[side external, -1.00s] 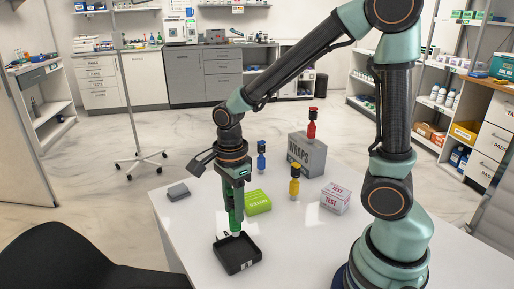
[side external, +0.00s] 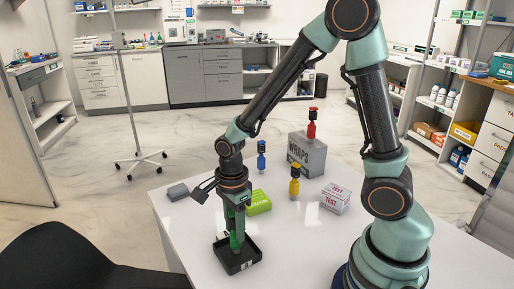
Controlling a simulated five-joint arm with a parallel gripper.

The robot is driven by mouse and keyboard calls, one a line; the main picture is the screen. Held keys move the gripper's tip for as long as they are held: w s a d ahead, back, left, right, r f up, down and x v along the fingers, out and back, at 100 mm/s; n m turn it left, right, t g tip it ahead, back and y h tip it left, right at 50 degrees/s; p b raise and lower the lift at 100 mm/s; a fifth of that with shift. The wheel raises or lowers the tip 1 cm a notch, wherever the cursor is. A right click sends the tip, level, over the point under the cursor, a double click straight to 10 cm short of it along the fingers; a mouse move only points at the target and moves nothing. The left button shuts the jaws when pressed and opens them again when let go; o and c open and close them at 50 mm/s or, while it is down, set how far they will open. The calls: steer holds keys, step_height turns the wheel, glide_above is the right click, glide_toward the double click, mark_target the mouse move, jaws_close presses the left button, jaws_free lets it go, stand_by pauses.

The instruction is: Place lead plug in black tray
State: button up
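My gripper (side external: 232,236) points down over the black tray (side external: 225,268), with its fingertips at the tray's inside. The tray is a shallow square near the table's front left. No label shows which is the lead plug.
A grey WRAPS box (side external: 313,158) carries the red plug. A green box (side external: 258,203) lies behind the tray. A white TEST box (side external: 335,199) is to the right and a small grey block (side external: 178,192) to the left. The white table (side external: 305,245) is clear right of the tray.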

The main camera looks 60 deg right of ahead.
steer(key=shift+o, duration=1.2)
steer(key=shift+r, duration=0.15)
step_height(320, 180, up, 12)
steer(key=shift+f, duration=0.25)
steer(key=shift+r+n, duration=0.3)
steer(key=shift+r, duration=0.15)
steer(key=shift+s+d+r+n+t, duration=0.15)
steer(key=shift+r+n+t, duration=0.15)
steer(key=shift+n, duration=0.2)
steer(key=s+d+r+n+t, duration=0.1)
steer(key=r+n+t, duration=0.1)
steer(key=n, duration=0.8)
steer(key=s+d+r+n+t, duration=0.2)
steer(key=r+n+t, duration=0.1)
steer(key=n, duration=0.7)
steer(key=shift+s+d+r, duration=0.25)
steer(key=shift+r, duration=0.05)
